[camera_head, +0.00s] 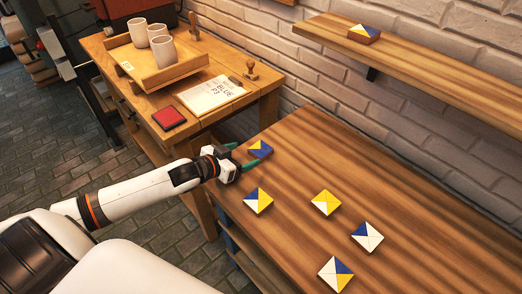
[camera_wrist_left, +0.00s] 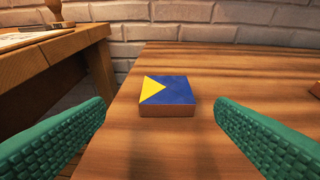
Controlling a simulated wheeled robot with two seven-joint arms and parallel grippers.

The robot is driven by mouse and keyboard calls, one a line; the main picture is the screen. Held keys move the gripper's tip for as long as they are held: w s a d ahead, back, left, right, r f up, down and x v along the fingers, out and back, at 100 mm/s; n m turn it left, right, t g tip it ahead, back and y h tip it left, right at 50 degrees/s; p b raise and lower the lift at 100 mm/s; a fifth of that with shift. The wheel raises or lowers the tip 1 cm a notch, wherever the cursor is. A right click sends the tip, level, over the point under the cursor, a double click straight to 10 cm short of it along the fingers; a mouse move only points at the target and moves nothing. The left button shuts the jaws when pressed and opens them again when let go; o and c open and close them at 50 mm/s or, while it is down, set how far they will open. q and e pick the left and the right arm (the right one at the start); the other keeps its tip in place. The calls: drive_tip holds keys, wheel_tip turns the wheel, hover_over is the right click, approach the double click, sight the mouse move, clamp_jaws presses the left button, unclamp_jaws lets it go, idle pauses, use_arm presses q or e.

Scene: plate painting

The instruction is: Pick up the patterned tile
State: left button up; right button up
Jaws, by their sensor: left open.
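A patterned tile (camera_head: 260,149), blue with one yellow triangle, lies flat near the left edge of the wooden table. It also shows in the left wrist view (camera_wrist_left: 168,95), centred ahead of my fingers. My left gripper (camera_head: 239,158) is open, with its green fingers reaching toward this tile from the left. In the left wrist view the fingers (camera_wrist_left: 160,135) stand wide apart with the tile between and beyond them, not touched. More patterned tiles lie on the table: a blue, yellow and white one (camera_head: 258,200), a mostly yellow one (camera_head: 326,202), a white and blue one (camera_head: 367,237) and a white, yellow and blue one (camera_head: 335,274).
A wall shelf (camera_head: 430,73) holds another patterned tile (camera_head: 364,33). A side desk (camera_head: 215,120) at the left carries a wooden tray (camera_head: 185,70) with cups, a red pad (camera_head: 169,117), a paper (camera_head: 210,95) and a stamp (camera_head: 250,72). The table (camera_head: 440,200) is bare at right.

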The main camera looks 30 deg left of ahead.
sight(260, 149)
use_arm(q)
drive_tip(key=shift+w+d+f, duration=0.15)
drive_tip(key=shift+w+f, duration=0.05)
drive_tip(key=shift+w, duration=0.35)
drive_tip(key=shift+w+d+f, duration=0.1)
drive_tip(key=shift+w, duration=0.25)
drive_tip(key=shift+w+d, duration=0.25)
drive_tip(key=shift+w, duration=0.1)
drive_tip(key=x, duration=0.4)
drive_tip(key=shift+d, duration=0.3)
use_arm(e)
drive_tip(key=shift+w+a+r, duration=0.1)
drive_tip(key=shift+w+r, duration=0.15)
drive_tip(key=shift+w, duration=0.45)
use_arm(q)
drive_tip(key=shift+s, duration=0.1)
drive_tip(key=c, duration=1.1)
use_arm(e)
drive_tip(key=shift+s, duration=0.1)
